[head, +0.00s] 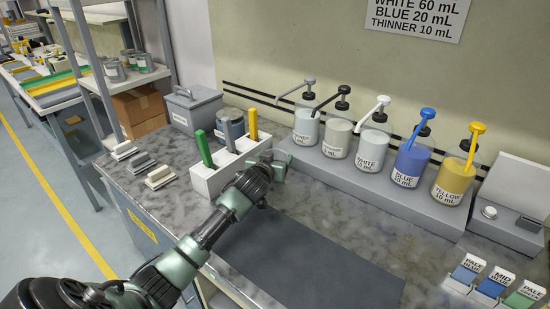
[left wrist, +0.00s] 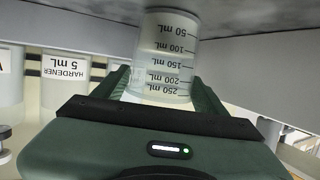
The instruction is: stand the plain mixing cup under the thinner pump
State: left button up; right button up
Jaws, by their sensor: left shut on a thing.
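The clear mixing cup (left wrist: 166,55), with a mL scale on its side, is between the fingers of my left gripper (left wrist: 165,88). The gripper is shut on it and the cup looks empty. In the head view my left gripper (head: 277,168) is in front of the pump shelf, beside the white rack, and mostly hides the cup. The thinner pump bottle (head: 305,127), with a grey pump, stands at the left end of the shelf, behind the gripper. I cannot tell whether the cup touches the surface. My right gripper is not in view.
The hardener bottle (head: 337,138) is right of the thinner; it also shows in the left wrist view (left wrist: 65,73). White, blue and yellow pumps follow on the grey shelf (head: 365,187). A white rack (head: 218,180) with green and yellow sticks stands left. The dark mat (head: 310,255) is clear.

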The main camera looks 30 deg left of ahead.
pick_arm(q)
jog(key=shift+f, duration=0.1)
jog(key=o, duration=1.5)
jog(key=shift+c, duration=0.2)
jog(key=v, duration=1.2)
jog(key=shift+b, duration=0.35)
